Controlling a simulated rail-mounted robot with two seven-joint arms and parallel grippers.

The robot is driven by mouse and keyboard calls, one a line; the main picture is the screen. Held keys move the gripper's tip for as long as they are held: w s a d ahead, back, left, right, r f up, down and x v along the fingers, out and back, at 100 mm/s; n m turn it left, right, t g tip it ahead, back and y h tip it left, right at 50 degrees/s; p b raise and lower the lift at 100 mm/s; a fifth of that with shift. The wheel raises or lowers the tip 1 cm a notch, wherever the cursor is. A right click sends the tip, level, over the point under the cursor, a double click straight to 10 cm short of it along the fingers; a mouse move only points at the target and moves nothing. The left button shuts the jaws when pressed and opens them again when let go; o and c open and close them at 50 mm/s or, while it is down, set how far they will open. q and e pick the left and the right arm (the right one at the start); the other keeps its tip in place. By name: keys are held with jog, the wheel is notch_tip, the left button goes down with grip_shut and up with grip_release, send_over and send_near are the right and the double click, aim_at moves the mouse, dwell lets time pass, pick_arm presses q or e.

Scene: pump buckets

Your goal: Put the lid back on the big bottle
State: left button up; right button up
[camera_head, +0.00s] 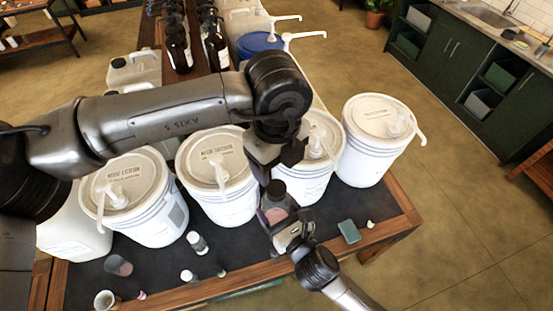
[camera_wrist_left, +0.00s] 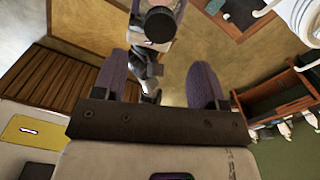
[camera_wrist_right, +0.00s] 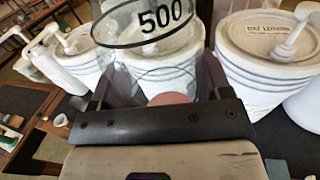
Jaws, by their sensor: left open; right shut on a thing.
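The big bottle (camera_head: 275,214) is clear with pinkish contents and a dark round top. My right gripper (camera_head: 288,222) is shut on it, just above the front of the table. In the right wrist view the bottle (camera_wrist_right: 162,20) is see-through, printed "500", and stands between the fingers (camera_wrist_right: 160,90). My left gripper (camera_head: 276,158) is open and empty above the bottle. In the left wrist view its fingers (camera_wrist_left: 157,85) are apart, and a dark round piece (camera_wrist_left: 157,24) shows at my right gripper. I cannot tell whether this is a separate lid.
White pump buckets (camera_head: 216,168) stand in a row behind the grippers. Small bottles (camera_head: 197,243), a cup (camera_head: 105,300) and a pinkish dish (camera_head: 118,265) are on the dark mat at left. A green sponge (camera_head: 349,231) lies at right. Brown bottles (camera_head: 178,50) stand farther back.

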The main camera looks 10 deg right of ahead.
aim_at(277, 187)
pick_arm(q)
jog(key=shift+f, duration=4)
